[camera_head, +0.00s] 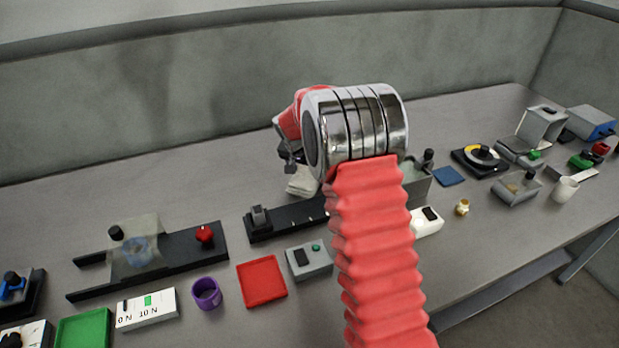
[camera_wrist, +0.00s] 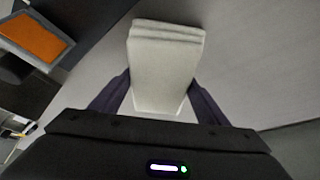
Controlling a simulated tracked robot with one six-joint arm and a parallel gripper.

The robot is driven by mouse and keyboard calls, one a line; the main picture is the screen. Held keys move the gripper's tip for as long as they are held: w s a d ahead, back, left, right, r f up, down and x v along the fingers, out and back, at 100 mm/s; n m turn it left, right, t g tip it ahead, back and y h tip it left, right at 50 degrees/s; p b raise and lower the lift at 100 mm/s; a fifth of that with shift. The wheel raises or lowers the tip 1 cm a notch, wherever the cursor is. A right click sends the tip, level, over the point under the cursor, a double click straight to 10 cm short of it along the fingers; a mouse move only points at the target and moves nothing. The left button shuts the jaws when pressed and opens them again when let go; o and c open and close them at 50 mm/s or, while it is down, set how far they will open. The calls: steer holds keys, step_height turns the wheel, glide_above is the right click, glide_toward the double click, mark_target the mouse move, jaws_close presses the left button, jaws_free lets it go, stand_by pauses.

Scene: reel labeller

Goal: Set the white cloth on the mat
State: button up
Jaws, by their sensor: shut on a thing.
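The white cloth (camera_wrist: 165,65) is a folded, pale, thick pad. It sits between the two dark fingers of my gripper (camera_wrist: 160,92) in the wrist view, and they are shut on it. In the head view the cloth (camera_head: 302,181) shows just below my gripper (camera_head: 291,158), left of my red arm. I cannot tell whether it touches the table. A flat blue square (camera_head: 448,176), which looks like the mat, lies on the table right of my arm, apart from the cloth. My arm hides part of the table between them.
A black rail device (camera_head: 285,217) stands in front of the cloth. A grey box (camera_head: 416,187) is between my arm and the blue square. A black turntable-like device (camera_head: 480,160) is right of the square. A red tray (camera_head: 262,281) and purple cup (camera_head: 206,293) are nearer.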

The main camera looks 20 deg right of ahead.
mark_target(308, 173)
steer(key=shift+r, duration=0.1)
step_height(308, 173, up, 10)
steer(key=shift+f, duration=0.1)
stand_by(0.4)
steer(key=shift+s, duration=0.1)
stand_by(0.5)
